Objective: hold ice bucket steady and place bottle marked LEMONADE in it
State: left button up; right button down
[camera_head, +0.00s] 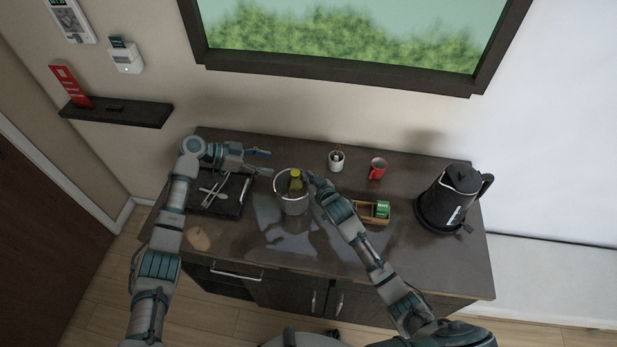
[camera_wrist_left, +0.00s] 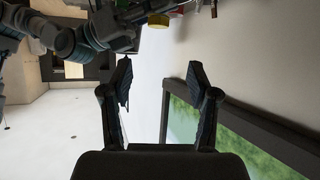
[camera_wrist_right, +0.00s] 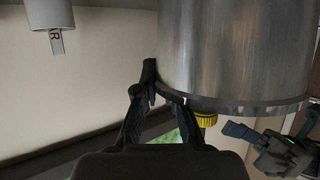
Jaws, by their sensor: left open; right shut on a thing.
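The metal ice bucket (camera_head: 291,206) stands upright on the dark vanity top. A bottle with a yellow cap (camera_head: 295,175) and greenish body stands inside it, its top above the rim; its label is not readable. The cap also shows past the bucket rim in the right wrist view (camera_wrist_right: 207,119) and at the top of the left wrist view (camera_wrist_left: 158,19). My right gripper (camera_wrist_right: 165,95) is shut on the bucket's wall at the rim. My left gripper (camera_head: 266,162) is open and empty, behind and left of the bucket, apart from the bottle.
A black tray (camera_head: 235,211) with utensils lies left of the bucket. A white cup (camera_head: 336,163) and red mug (camera_head: 377,168) stand behind right. A wooden box (camera_head: 374,219) with green packets and a black kettle (camera_head: 450,200) are to the right. The front left top is mostly clear.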

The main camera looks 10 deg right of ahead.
jog(key=shift+f, duration=0.1)
pick_arm(q)
jog(key=v, duration=1.1)
jog(key=shift+a, duration=0.2)
pick_arm(e)
jog(key=c, duration=1.2)
grip_release()
jog(key=v, duration=1.2)
jog(key=shift+f, duration=0.15)
